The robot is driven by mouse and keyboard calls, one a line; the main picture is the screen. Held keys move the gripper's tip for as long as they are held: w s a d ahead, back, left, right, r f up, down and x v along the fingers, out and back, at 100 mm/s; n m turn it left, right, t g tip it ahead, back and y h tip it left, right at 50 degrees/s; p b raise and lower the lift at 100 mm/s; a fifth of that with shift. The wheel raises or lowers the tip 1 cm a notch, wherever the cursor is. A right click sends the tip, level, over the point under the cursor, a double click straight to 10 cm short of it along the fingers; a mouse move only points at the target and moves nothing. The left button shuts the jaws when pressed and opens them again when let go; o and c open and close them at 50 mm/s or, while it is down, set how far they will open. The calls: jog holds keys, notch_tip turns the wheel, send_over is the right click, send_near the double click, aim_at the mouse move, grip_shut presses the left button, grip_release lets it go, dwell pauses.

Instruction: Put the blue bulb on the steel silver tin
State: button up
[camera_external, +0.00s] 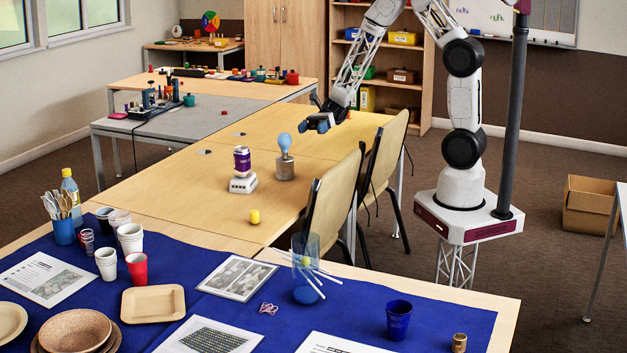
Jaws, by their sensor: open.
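The light blue bulb (284,142) stands upright on top of the steel silver tin (285,169), on the wooden table. The bulb's narrow base meets the top of the tin. My gripper (318,126) is open and seems empty, above the table to the right of the bulb and a little higher in the picture. A gap shows between my gripper and the bulb. How far apart they are in depth is hard to tell.
A purple can (242,160) stands on a white scale-like block (243,184) left of the tin. A yellow object (254,217) lies nearer the front. Two chairs (332,203) line the table's right side. A blue cloth (225,312) with cups and plates covers the front table.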

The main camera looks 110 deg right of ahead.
jog(key=s+a+r+n+g, duration=0.25)
jog(key=a+n+g, duration=0.2)
jog(key=a, duration=0.35)
jog(key=s+a+r+n+g, duration=0.2)
jog(key=a+r+n+g, duration=0.15)
jog(key=a+n, duration=0.3)
jog(key=s+a+r+n+g, duration=0.3)
jog(key=a+r+n, duration=0.1)
jog(key=a, duration=0.4)
jog(key=s+a+r+n+h, duration=0.3)
jog(key=s+r+n+h, duration=0.1)
jog(key=s+n+h, duration=0.1)
jog(key=s+a+r+n+h, duration=0.4)
jog(key=s+n, duration=0.4)
jog(key=n, duration=0.2)
jog(key=shift+a+r+t+h, duration=0.3)
jog(key=shift+r+t+h, duration=0.1)
jog(key=shift+r+h, duration=0.15)
jog(key=shift+f, duration=0.1)
